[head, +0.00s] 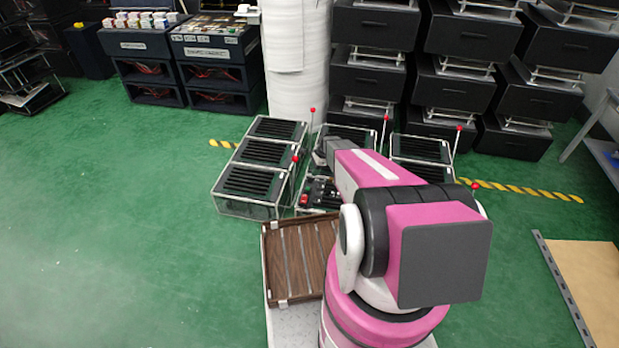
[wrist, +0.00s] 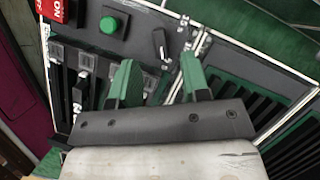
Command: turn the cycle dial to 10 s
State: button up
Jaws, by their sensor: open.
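In the wrist view, a black knob with a pale pointer mark (wrist: 160,44), which looks like the cycle dial, sits on a dark panel (wrist: 140,18). In the head view my gripper (head: 328,149) is over the middle of the fixture group, and my arm hides part of the panel (head: 320,192).
Slotted boxes (head: 250,182) and red-tipped levers (head: 386,132) surround the panel. A white column (head: 297,70) and black drawer units (head: 455,90) stand behind. The green floor at left is clear.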

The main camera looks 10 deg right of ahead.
aim_at(309, 178)
jog(key=x, duration=0.5)
jog(key=shift+a+f, duration=0.1)
jog(key=shift+f, duration=0.25)
grip_shut()
